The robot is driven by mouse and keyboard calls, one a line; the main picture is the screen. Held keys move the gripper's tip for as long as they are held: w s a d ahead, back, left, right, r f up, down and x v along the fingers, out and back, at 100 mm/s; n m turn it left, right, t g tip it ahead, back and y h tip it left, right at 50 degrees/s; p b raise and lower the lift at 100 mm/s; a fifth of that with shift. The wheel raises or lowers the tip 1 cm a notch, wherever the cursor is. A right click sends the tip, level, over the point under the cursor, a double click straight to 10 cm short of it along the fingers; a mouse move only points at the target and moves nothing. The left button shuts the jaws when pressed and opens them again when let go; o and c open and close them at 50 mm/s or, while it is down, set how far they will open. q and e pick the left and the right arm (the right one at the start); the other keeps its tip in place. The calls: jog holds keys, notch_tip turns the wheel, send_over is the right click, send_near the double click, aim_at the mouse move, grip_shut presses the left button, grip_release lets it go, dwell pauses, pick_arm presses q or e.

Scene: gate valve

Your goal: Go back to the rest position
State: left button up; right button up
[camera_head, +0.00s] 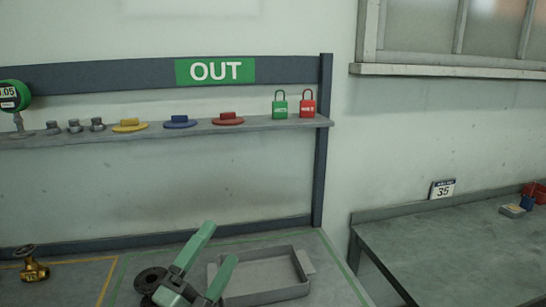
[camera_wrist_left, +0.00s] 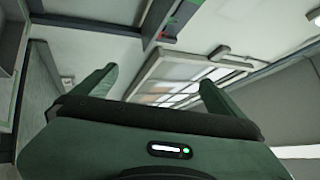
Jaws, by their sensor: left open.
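My left gripper (camera_head: 219,243) is at the bottom middle of the head view, above the workbench (camera_head: 70,285). Its two green fingers are spread apart with nothing between them. They point up and to the right, in front of the left part of a grey tray (camera_head: 265,277). In the left wrist view the same gripper (camera_wrist_left: 158,77) is open and empty, facing the ceiling and a window. A brass valve (camera_head: 34,271) with a handwheel stands on the bench at the lower left, well apart from the gripper. My right gripper is out of view.
A shelf (camera_head: 255,122) above the bench holds yellow (camera_head: 130,126), blue (camera_head: 180,122) and red (camera_head: 228,119) discs, small grey parts, a green gauge (camera_head: 12,96) and two padlocks. A second table (camera_head: 450,250) stands at the right, mostly bare.

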pick_arm(q)
jog(key=s+a+f+n+g+y, duration=0.4)
jog(key=a+f+n+y, duration=0.3)
jog(key=f, duration=0.4)
jog(key=s+a+f+n+g+y, duration=0.3)
jog(key=a+f+n+y, duration=0.1)
jog(key=f+n, duration=0.55)
jog(key=s+d+f+n+g+h, duration=0.1)
jog(key=s+f+n+g, duration=0.1)
jog(key=s+f+g, duration=0.6)
jog(key=s+f+n+g, duration=0.25)
jog(key=s+f, duration=0.25)
jog(key=s, duration=0.8)
jog(key=s+f+x, duration=0.1)
jog(key=s+x, duration=0.2)
jog(key=x, duration=1)
jog(key=s+x, duration=0.3)
jog(key=x, duration=1)
jog(key=s+a+f+g+b, duration=0.1)
jog(key=s+a+f, duration=0.2)
jog(key=s+f, duration=1.3)
jog(key=shift+s+f+m, duration=0.3)
jog(key=shift+f, duration=0.05)
jog(key=shift+g, duration=0.25)
